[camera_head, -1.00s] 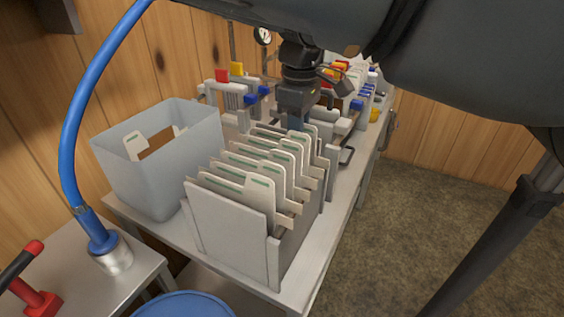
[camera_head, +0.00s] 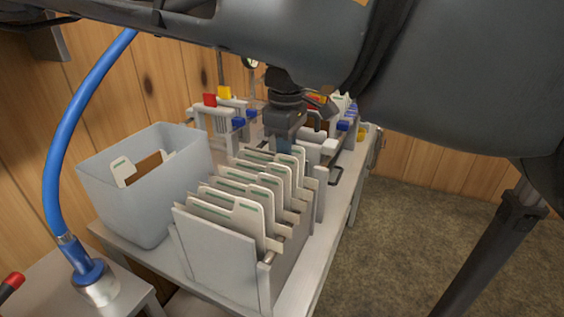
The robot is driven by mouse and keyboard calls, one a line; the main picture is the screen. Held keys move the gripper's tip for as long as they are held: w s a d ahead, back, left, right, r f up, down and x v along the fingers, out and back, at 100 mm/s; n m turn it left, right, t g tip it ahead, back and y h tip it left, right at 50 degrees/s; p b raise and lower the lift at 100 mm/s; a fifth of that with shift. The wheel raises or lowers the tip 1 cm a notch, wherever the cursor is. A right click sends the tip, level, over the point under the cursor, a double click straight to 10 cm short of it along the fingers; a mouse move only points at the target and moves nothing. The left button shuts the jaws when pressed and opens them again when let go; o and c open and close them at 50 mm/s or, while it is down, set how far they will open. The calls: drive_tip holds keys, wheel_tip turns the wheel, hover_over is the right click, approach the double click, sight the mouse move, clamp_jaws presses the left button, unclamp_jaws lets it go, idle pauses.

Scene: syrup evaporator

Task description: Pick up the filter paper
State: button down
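Several filter papers (camera_head: 228,209), off-white sheets with green marks on their tabs, stand upright in a row in a light grey rack (camera_head: 214,258) on the metal table. More pale sheets with tabs (camera_head: 124,169) and a brown piece show inside the translucent bin to the left. My gripper (camera_head: 284,146) points down at the far end of the rack, at or just behind the rearmost papers. Its fingertips are largely hidden by the papers and the dark gripper body, so I cannot tell whether it holds one.
A translucent bin (camera_head: 150,205) stands left of the rack. Behind are white frames with red, yellow and blue parts (camera_head: 216,112). A blue hose (camera_head: 62,150) rises at the left from a metal fitting.

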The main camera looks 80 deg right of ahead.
wheel_tip(320, 180, up, 18)
drive_tip(key=p, duration=0.1)
drive_tip(key=shift+f, duration=0.2)
idle(0.5)
drive_tip(key=shift+r+p, duration=0.5)
drive_tip(key=shift+p, duration=0.2)
drive_tip(key=shift+s, duration=0.1)
